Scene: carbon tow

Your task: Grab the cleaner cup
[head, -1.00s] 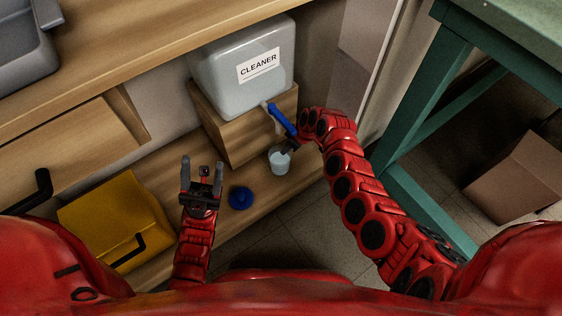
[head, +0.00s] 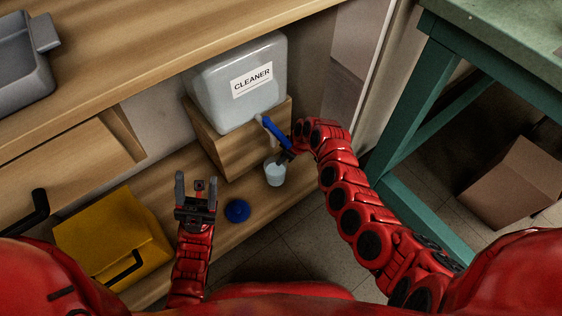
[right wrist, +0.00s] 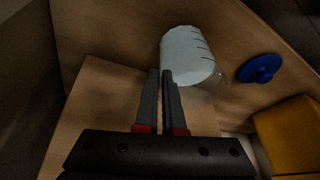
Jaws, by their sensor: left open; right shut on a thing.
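The cleaner cup (head: 275,174) is a clear, graduated cup with pale contents, below the spout of the white container labelled CLEANER (head: 240,90). It also shows in the right wrist view (right wrist: 190,55), just past the fingertips. My right gripper (head: 284,157) is at the cup's upper right edge, its fingers (right wrist: 161,74) nearly together on the cup's wall. Whether the cup's base touches the shelf is unclear. My left gripper (head: 197,186) is open and empty, pointing up, left of a blue lid (head: 237,210) on the low shelf.
The container's blue tap handle (head: 276,133) is right beside my right gripper. A wooden block (head: 240,145) supports the container. A yellow box (head: 110,235) stands at left. A green table (head: 420,90) and cardboard box (head: 512,182) are at right.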

